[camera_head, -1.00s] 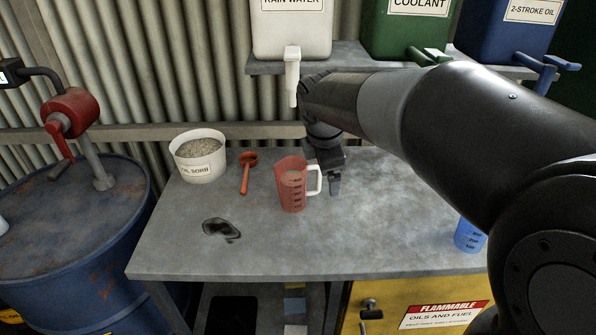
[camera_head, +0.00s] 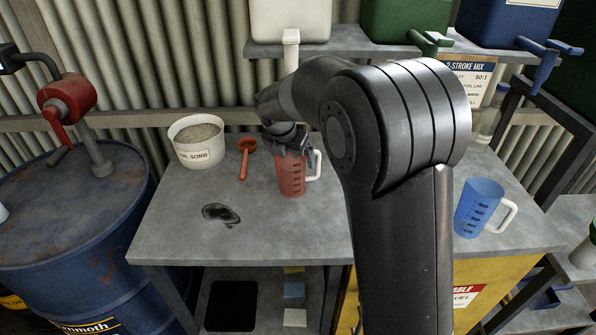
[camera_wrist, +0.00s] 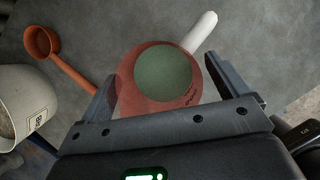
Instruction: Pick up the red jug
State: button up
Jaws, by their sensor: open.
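The red jug (camera_head: 291,178) stands upright on the grey bench, its white handle to the right. My gripper (camera_head: 291,153) is at the jug's top in the head view. In the wrist view, my open gripper (camera_wrist: 160,92) has one finger on each side of the red jug (camera_wrist: 128,92), and the jug's mouth shows a greenish round surface inside. The white handle (camera_wrist: 201,31) points up and right there. Whether the fingers touch the jug's wall I cannot tell.
An orange scoop (camera_head: 244,160) and a white Oil Sorb tub (camera_head: 198,150) lie left of the jug. A blue jug (camera_head: 478,208) stands at the right. A dark spill (camera_head: 221,213) marks the bench front. A shelf with dispenser taps (camera_head: 291,48) is above.

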jog(key=shift+x, duration=1.1)
jog(key=c, duration=1.6)
jog(key=shift+o, duration=0.2)
jog(key=shift+r, duration=0.1)
jog(key=s+d+r, duration=0.3)
jog(key=d+r, duration=0.8)
jog(key=shift+s, duration=0.3)
